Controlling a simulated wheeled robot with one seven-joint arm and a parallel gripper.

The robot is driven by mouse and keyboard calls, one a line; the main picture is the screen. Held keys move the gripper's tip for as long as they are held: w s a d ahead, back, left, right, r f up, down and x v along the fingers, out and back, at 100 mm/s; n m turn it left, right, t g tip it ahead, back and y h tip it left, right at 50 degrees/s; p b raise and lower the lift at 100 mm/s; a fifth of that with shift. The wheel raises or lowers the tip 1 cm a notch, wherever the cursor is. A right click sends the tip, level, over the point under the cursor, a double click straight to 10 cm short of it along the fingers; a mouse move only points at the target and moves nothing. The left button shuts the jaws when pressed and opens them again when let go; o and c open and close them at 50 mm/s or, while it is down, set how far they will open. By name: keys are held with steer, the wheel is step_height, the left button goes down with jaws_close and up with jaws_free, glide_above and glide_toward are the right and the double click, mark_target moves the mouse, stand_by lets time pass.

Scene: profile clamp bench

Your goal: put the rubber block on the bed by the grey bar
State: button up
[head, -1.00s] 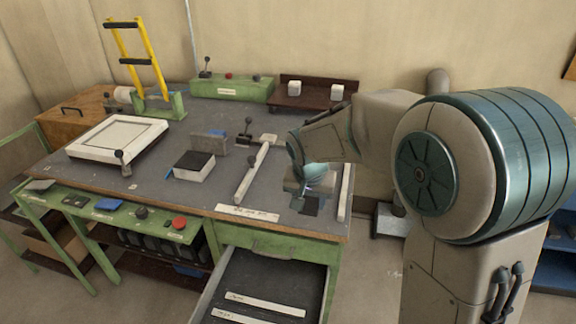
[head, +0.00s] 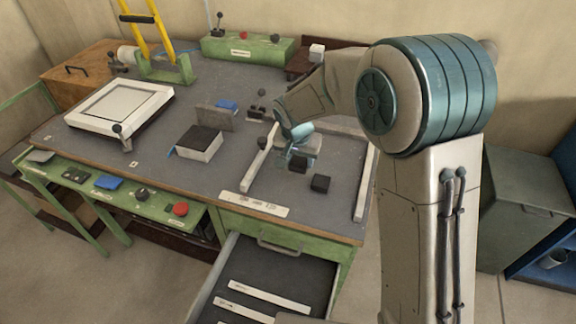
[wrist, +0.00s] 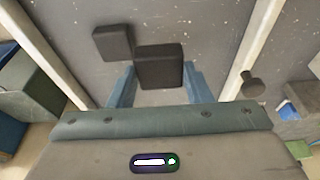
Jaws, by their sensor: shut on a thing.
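My gripper (head: 300,157) is over the right part of the bench, between two pale rails. It is shut on a dark rubber block (wrist: 160,67), which also shows below the fingers in the head view (head: 299,165). A second dark block (head: 320,183) is beside it on the bench surface; it shows at the upper left of the held one in the wrist view (wrist: 113,42). A grey bar (head: 217,118) stands left of my gripper. In front of it sits a low white bed with a dark top (head: 200,138). I cannot tell how high the held block is.
The left pale rail (head: 260,158) with a dark knob lies between my gripper and the bed. The right rail (head: 364,185) runs near the bench's right edge. A white framed plate (head: 119,104) is at left. A drawer (head: 265,275) stands open in front.

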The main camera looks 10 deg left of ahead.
mark_target(288, 176)
steer(key=a+f, duration=0.1)
steer(key=w+a+f, duration=0.1)
steer(key=a, duration=0.1)
steer(key=shift+a+f+p, duration=0.15)
steer(key=shift+a+p, duration=0.15)
steer(key=shift+p, duration=0.05)
steer(key=shift+f+p, duration=0.4)
steer(key=shift+f, duration=1.55)
steer(key=shift+f, duration=0.15)
steer(key=o, duration=1)
steer(key=shift+r, duration=0.3)
steer(key=b+v, duration=0.1)
steer(key=v, duration=1)
steer(key=shift+s+r, duration=0.2)
steer(key=shift+r, duration=0.15)
